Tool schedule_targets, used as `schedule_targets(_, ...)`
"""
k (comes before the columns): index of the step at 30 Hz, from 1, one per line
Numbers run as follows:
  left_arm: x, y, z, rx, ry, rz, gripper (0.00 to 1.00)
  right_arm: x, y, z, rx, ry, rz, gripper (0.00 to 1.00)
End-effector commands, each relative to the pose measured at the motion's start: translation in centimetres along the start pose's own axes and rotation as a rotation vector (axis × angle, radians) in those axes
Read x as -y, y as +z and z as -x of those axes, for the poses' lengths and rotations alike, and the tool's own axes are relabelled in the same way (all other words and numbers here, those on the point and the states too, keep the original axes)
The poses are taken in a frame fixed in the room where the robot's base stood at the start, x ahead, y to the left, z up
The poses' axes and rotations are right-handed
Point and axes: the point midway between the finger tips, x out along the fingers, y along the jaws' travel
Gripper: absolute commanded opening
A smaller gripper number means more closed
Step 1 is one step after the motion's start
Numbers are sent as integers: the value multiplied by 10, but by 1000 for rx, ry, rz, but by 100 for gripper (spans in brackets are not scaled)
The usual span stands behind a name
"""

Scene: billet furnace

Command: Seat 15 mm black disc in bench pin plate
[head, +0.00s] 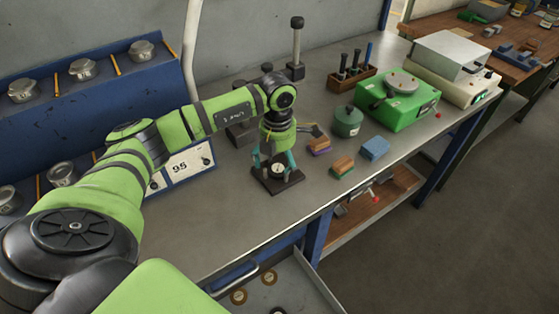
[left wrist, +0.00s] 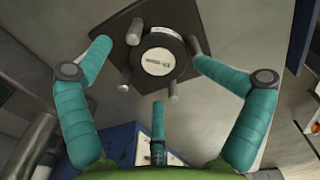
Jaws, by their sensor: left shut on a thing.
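The black disc (left wrist: 160,55) shows a round white label with print on its top face. It lies among the several upright pins of the dark pin plate (left wrist: 118,58) in the left wrist view. In the head view the disc (head: 277,171) is a small pale-topped round on the plate (head: 290,185), near the middle of the bench. I cannot tell whether the disc rests fully flat on the plate. My right gripper is not in view.
A green lidded pot (head: 347,122), brown-topped blocks (head: 342,165) and a blue block (head: 375,148) stand to the right. A green machine (head: 398,98) is farther right. A white panel reading 95 (head: 183,168) is on the left. The bench front edge is close to the plate.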

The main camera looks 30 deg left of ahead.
Motion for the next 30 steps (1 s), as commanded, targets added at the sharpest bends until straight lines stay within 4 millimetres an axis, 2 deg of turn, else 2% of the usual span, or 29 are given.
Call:
schedule_targets(1, -6, -6, -5, -21, 13, 8, 72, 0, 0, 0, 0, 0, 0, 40)
schedule_targets(5, -6, -6, 1, -21, 14, 8, 71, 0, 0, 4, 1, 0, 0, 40)
schedule_targets(30, -2, -2, 74, -5, 7, 3, 70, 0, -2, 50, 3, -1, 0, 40)
